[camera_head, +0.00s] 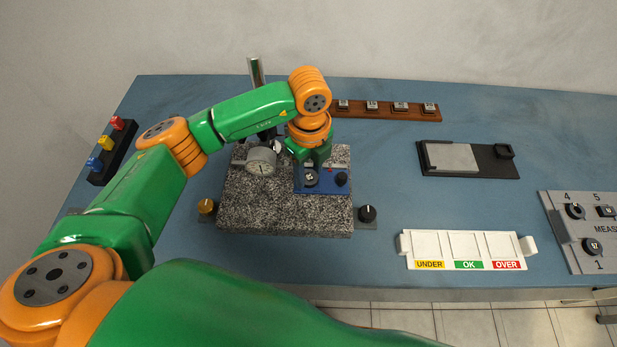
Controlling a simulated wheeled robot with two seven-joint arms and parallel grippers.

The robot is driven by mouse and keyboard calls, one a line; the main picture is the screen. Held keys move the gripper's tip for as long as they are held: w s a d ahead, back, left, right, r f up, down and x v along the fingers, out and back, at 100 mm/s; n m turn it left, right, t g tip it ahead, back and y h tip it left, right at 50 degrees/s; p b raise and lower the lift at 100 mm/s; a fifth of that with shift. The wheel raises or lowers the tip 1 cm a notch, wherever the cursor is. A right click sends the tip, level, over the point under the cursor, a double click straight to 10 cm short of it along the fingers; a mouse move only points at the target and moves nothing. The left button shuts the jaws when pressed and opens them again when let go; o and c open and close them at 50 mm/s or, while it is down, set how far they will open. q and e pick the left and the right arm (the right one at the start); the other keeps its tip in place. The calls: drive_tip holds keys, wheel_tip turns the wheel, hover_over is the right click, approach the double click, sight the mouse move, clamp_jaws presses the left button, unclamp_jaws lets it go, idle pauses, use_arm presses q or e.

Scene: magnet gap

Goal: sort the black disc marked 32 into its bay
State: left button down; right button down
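I cannot read a 32 on any disc in view. A small round dark piece with a pale top (309,178) lies on the blue fixture plate (322,190), just below my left gripper; its marking is too small to read. My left gripper (313,162) points down over this plate, and its fingertips are too small and hidden to judge. The white bay tray (461,245) has three empty bays labelled UNDER, OK and OVER. My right gripper is not in view.
The blue plate sits on a speckled granite block (255,215) with a dial gauge (261,162) and post. Knobs (367,213) flank the block. A grey panel (580,228) at right holds a disc marked 57 (593,246). A wooden rack (385,109) stands behind.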

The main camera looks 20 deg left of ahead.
use_arm(q)
drive_tip(key=shift+r+p, duration=2.05)
drive_tip(key=shift+r, duration=0.55)
